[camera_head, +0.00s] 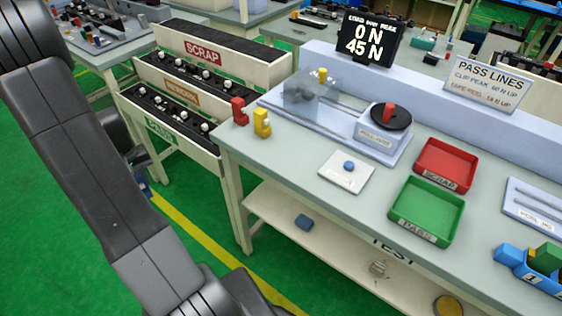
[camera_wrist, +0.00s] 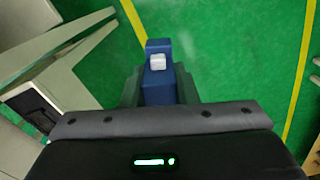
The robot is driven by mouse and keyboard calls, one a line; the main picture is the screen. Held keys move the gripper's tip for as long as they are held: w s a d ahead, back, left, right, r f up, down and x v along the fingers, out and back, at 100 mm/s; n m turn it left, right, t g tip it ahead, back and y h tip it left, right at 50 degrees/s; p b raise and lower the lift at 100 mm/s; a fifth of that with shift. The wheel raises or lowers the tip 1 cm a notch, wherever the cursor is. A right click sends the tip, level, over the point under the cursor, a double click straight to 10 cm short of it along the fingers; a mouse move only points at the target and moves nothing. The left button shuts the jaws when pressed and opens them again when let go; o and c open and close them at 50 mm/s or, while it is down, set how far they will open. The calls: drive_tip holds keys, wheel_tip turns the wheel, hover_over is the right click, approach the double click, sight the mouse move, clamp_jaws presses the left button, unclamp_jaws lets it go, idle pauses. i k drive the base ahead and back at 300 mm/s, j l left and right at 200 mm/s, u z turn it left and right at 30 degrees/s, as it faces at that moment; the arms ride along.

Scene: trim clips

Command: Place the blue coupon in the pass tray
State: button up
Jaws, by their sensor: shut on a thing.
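The blue coupon (camera_wrist: 158,92) is an upright-looking blue block with a small white piece on it. My gripper (camera_wrist: 158,78) is shut on it, with a dark finger on each side, above the green floor in the wrist view. In the head view my arm fills the left side and hides most of the gripper; a small blue patch beside the arm may be the coupon. The pass tray (camera_head: 428,210) is green, labelled PASS, and empty on the front of the bench, well to the right of my arm.
The red SCRAP tray (camera_head: 446,165) stands just behind the pass tray. A white plate with a blue button (camera_head: 348,167), a test rig (camera_head: 345,115) and red and yellow clips (camera_head: 262,123) are on the bench.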

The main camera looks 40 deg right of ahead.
sight(424, 213)
drive_tip(key=k+l, duration=0.15)
drive_tip(key=k, duration=0.3)
drive_tip(key=k+l, duration=0.2)
drive_tip(key=k, duration=0.25)
drive_tip(key=k+l, duration=0.15)
drive_tip(key=k, duration=0.3)
